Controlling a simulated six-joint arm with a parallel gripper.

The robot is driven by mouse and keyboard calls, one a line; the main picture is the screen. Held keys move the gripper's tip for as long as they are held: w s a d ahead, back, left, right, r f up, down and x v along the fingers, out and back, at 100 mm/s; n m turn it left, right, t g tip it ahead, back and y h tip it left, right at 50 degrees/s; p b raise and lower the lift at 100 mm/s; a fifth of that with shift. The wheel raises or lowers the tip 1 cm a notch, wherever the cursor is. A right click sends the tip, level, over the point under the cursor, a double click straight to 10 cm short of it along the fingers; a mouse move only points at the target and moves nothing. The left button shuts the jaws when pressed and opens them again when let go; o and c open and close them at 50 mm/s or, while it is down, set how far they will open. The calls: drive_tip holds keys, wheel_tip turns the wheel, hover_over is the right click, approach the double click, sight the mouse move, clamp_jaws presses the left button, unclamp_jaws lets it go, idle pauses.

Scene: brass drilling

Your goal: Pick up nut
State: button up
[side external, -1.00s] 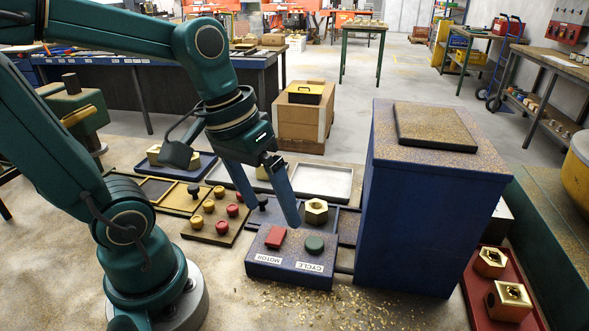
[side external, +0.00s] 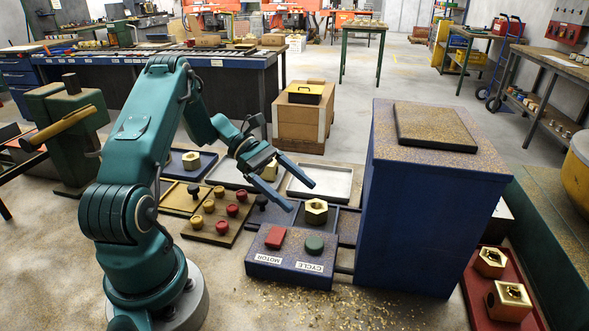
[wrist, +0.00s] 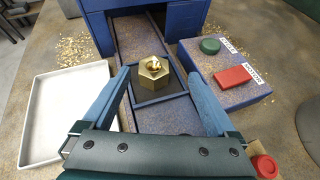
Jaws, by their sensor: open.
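A brass hex nut (side external: 316,211) sits in a blue square holder on the slide between the control box and the tall blue machine. In the wrist view the nut (wrist: 153,73) lies ahead of my gripper (wrist: 159,73), between the lines of the two fingers, in its dark-lined holder (wrist: 158,98). My gripper (side external: 301,196) is open and empty. Its blue fingers are spread and reach toward the nut from the left in the side view. I cannot tell the exact gap, but no finger clearly touches the nut.
The tall blue machine (side external: 430,215) stands just right of the nut. The control box (side external: 290,268) with red and green buttons is in front. An empty pale tray (side external: 320,184) lies behind.

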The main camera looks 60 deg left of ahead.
sight(308, 203)
drive_tip(key=shift+a+f+n+t, duration=0.4)
drive_tip(key=shift+a+f+n, duration=0.1)
drive_tip(key=shift+f+n, duration=0.1)
drive_tip(key=shift+x, duration=2.5)
drive_tip(key=shift+w+r, duration=0.1)
drive_tip(key=shift+r, duration=0.05)
clamp_jaws()
